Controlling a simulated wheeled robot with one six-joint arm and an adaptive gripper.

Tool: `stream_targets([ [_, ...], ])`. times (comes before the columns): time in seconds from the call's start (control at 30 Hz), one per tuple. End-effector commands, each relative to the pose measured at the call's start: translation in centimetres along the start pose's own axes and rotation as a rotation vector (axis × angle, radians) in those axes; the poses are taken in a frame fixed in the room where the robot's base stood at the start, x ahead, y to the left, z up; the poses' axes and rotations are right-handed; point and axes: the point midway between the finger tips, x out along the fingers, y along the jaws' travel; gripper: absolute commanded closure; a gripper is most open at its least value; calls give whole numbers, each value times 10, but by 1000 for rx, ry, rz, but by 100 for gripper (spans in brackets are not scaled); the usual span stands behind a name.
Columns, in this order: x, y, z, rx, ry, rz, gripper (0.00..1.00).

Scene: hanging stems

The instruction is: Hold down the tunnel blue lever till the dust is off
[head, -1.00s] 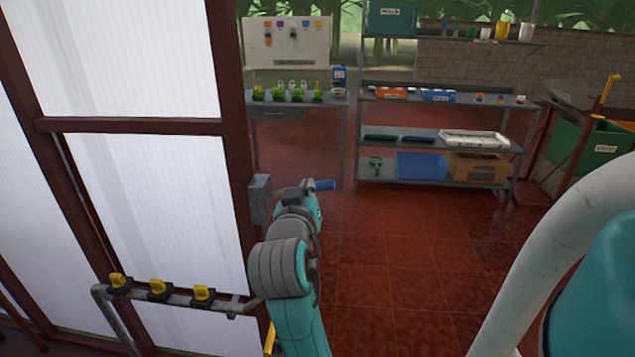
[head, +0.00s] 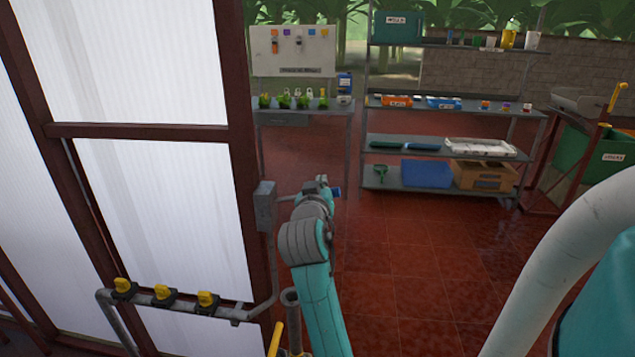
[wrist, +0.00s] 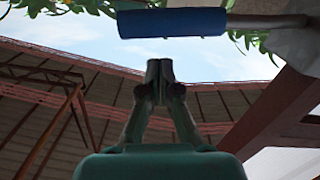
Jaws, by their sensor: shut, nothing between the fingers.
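The blue lever (head: 336,191) sticks out to the right from a grey box on the dark red post. In the head view my gripper (head: 322,182) is in front of the lever and hides much of it. In the wrist view the blue grip (wrist: 172,22) on its metal rod lies across the top. There my gripper (wrist: 160,66) is shut and empty, its fingertips pointing toward the grip with a gap of sky between in the picture. I cannot tell whether they touch the lever. No dust can be made out.
The grey box (head: 265,205) and white panel wall (head: 155,200) stand left of my arm. A pipe with yellow-handled valves (head: 162,294) runs low at left. A shelf rack (head: 445,185) and a bench (head: 300,104) stand behind. The red tiled floor at right is clear.

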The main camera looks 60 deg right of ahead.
Motion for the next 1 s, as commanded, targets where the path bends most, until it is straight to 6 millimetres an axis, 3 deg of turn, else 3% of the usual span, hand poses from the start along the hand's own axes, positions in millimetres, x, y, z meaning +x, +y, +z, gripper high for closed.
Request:
stream_targets([
  [0.2,4,0,16,0,-1,1,100],
  [0.67,4,0,18,6,0,0,100],
  [1.0,5,3,39,147,-2,-7,100],
])
